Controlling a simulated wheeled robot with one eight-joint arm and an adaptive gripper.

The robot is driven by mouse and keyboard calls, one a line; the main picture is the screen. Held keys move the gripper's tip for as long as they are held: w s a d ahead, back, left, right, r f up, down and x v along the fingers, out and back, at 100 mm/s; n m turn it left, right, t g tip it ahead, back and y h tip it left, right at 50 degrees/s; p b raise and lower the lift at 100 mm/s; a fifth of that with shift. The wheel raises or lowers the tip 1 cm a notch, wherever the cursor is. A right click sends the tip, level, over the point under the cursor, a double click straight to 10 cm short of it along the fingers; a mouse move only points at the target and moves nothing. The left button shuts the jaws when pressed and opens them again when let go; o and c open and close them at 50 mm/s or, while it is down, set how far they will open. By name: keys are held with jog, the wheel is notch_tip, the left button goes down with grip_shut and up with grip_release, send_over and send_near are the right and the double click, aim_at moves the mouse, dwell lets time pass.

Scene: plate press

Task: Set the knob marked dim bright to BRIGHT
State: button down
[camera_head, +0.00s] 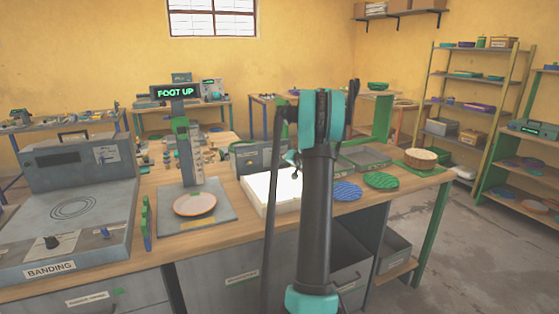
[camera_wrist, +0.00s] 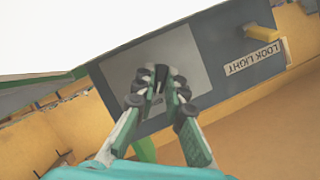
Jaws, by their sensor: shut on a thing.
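My gripper (camera_wrist: 160,77) is in front of a pale square plate (camera_wrist: 188,45) on the grey front panel (camera_wrist: 218,30) of the light box. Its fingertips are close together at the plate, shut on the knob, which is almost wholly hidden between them. I cannot read any dim or bright marking or see where the knob points. The light box's white top (camera_head: 288,187) glows brightly in the head view, and its bright surface also fills the top of the wrist view. In the head view my arm hides the gripper and the knob.
A yellow lever or switch (camera_wrist: 262,33) sticks out beside the LOOK LIGHT label (camera_wrist: 255,58), upside down in the wrist view. Blue and green ribbed discs (camera_head: 381,180) lie right of my arm. A scale-like stand with a plate (camera_head: 194,204) and the BANDING machine (camera_head: 70,210) stand left.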

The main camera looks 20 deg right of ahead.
dwell(0.4)
jog(key=c, duration=1.6)
grip_release()
jog(key=v, duration=1.2)
